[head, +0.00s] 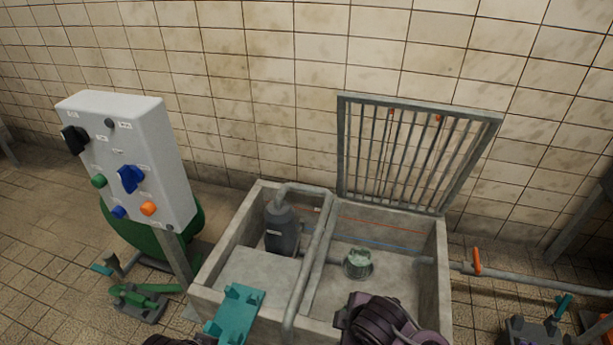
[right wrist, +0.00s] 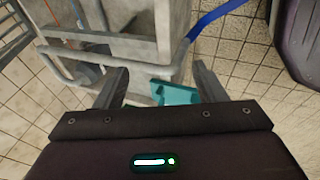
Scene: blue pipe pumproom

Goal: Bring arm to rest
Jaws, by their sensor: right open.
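My right gripper (right wrist: 160,80) shows in the right wrist view with its two dark fingers spread apart. I see nothing gripped between them. A teal bracket-like piece (right wrist: 176,94) shows beyond the gap, near the right finger; I cannot tell how far away it is. In the head view a teal piece (head: 236,312) shows at the front of the concrete pit. My dark purple right arm (head: 384,322) rises at the bottom, in front of the pit; its fingertips are hidden there. My left gripper cannot be made out.
The concrete pit (head: 442,265) has a raised grate (head: 412,150) behind it and holds a grey pump (head: 283,230) and a greenish fitting (head: 357,263). A control panel (head: 135,160) stands left. A pipe with an orange-handled valve (head: 477,262) runs right. Tiled wall behind.

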